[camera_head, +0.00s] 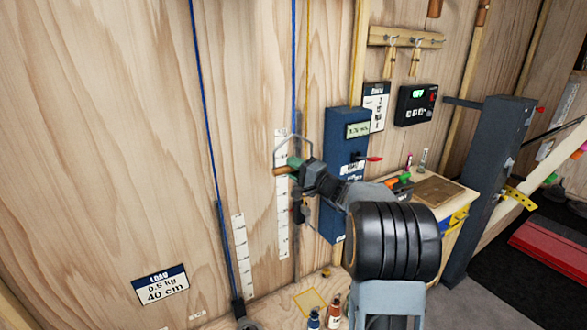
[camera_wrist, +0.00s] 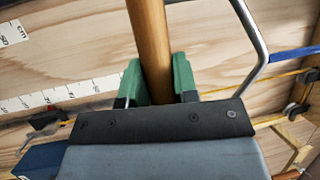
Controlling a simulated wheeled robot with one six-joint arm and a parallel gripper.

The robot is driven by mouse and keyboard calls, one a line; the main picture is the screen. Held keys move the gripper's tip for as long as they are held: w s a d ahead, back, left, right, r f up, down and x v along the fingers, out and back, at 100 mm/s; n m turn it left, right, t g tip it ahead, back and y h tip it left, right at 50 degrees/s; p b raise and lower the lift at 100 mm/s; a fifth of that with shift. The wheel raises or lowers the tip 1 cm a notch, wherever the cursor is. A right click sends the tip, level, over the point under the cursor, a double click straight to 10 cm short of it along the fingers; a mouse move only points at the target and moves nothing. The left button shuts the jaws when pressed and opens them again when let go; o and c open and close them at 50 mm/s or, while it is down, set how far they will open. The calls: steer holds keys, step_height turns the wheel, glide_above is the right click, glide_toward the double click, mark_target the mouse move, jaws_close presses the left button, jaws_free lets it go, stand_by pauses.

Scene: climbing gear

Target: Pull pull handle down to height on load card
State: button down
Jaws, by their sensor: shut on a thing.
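The pull handle (camera_head: 281,171) is a wooden bar on a bent metal bracket. My gripper (camera_head: 294,167) is shut on its wooden bar, in front of the plywood wall. In the wrist view the bar (camera_wrist: 150,45) stands between the green finger pads (camera_wrist: 158,82), and the metal bracket (camera_wrist: 258,40) curves at the right. A blue rope (camera_head: 294,60) runs up above the handle. The load card (camera_head: 160,285) at the lower left reads 0.5 kg and 40 cm. A white scale (camera_head: 282,215) is on the wall by the handle; its numbers are too small to read in the head view.
A second blue rope (camera_head: 207,120) runs down to a dark weight (camera_head: 241,318) beside a shorter scale (camera_head: 241,250). A blue box (camera_head: 345,190) with a display and red lever is close right of my gripper. A workbench (camera_head: 437,190) and dark grey post (camera_head: 493,170) stand further right.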

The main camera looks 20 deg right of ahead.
step_height(320, 180, down, 40)
steer(key=b, duration=4.5)
steer(key=shift+b, duration=0.3)
steer(key=c, duration=0.9)
jaws_free()
steer(key=p+v, duration=0.1)
steer(key=v, duration=1.3)
steer(key=shift+w+p, duration=0.1)
steer(key=shift+p, duration=0.2)
